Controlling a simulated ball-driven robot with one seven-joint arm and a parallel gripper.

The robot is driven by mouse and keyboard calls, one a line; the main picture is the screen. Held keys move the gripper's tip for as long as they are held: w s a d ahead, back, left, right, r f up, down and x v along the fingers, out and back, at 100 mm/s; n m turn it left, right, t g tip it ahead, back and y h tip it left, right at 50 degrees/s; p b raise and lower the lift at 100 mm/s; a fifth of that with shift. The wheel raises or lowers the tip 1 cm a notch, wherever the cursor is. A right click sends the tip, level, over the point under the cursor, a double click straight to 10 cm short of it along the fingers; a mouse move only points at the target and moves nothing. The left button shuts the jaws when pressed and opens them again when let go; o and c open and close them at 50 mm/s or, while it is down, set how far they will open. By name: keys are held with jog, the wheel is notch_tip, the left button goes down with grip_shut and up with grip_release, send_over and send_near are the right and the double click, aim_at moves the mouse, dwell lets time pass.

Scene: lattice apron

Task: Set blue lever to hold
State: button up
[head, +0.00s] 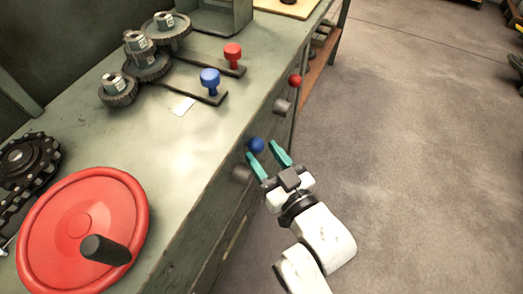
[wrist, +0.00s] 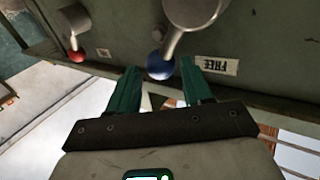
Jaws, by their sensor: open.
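The blue lever has a blue ball end (head: 256,145) and sits on the front face of the green bench. In the wrist view its ball (wrist: 160,68) hangs at the end of a grey metal arm (wrist: 192,20). A label reading FREE (wrist: 222,66) shows upside down on the panel to the right of the ball. No hold label is readable. My gripper (head: 263,150) is open with teal fingers. In the wrist view the ball appears between the fingertips; I cannot tell whether they touch it.
A similar lever with a red ball (head: 295,80) is farther along the bench front. On the bench top (head: 180,150) are a blue knob (head: 209,78) and a red knob (head: 232,55) on dark bars, several gears and a red handwheel (head: 82,235).

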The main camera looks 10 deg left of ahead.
jog(key=shift+x, duration=0.9)
grip_shut()
